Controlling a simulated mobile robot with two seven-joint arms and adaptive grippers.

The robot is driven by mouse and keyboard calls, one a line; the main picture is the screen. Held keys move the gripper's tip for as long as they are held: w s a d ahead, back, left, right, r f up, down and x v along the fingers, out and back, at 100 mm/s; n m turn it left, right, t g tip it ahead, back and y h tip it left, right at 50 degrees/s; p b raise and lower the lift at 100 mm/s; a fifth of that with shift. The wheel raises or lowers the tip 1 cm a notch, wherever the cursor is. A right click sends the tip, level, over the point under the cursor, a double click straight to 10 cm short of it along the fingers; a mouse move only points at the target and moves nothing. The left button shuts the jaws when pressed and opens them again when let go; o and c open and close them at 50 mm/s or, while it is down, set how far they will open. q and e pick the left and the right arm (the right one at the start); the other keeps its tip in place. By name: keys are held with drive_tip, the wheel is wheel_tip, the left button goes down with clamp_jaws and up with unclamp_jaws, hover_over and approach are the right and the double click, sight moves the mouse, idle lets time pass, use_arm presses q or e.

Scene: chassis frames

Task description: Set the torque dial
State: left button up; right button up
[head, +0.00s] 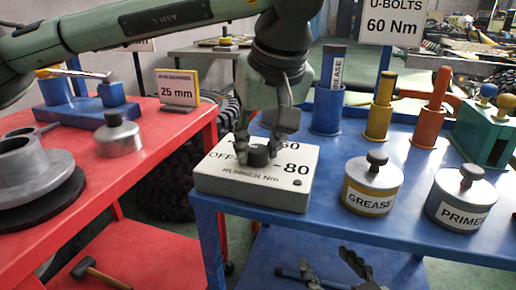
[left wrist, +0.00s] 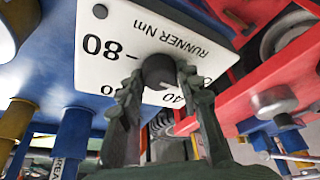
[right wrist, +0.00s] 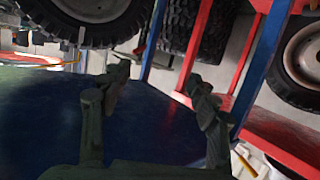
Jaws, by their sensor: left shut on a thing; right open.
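The torque dial is a white box (head: 225,180) on the blue table, marked OFF, 60, 80 and RUNNER Nm, with a dark round knob (head: 259,157) on top. My left gripper (head: 262,146) comes down from above with its fingers on either side of the knob, shut on it. In the left wrist view the knob (left wrist: 158,71) sits between the fingertips, with 80 and 40 readable on the box (left wrist: 120,20).
A sign (head: 392,22) reads U-BOLTS 60 Nm. GREASE (head: 372,186) and PRIMER (head: 462,202) tins stand right of the box on the blue table (head: 330,215). Blue, yellow and orange holders stand behind.

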use_arm(q)
drive_tip(key=shift+n, duration=0.6)
use_arm(e)
drive_tip(key=shift+w+a+r, duration=0.1)
drive_tip(key=shift+a+r, duration=0.15)
drive_tip(key=shift+r, duration=0.15)
use_arm(q)
drive_tip(key=shift+y, duration=0.3)
use_arm(e)
drive_tip(key=shift+t, duration=0.3)
use_arm(q)
drive_tip(key=o, duration=1.2)
drive_tip(key=shift+c, duration=0.2)
drive_tip(key=v, duration=1.2)
drive_tip(key=shift+w, duration=0.15)
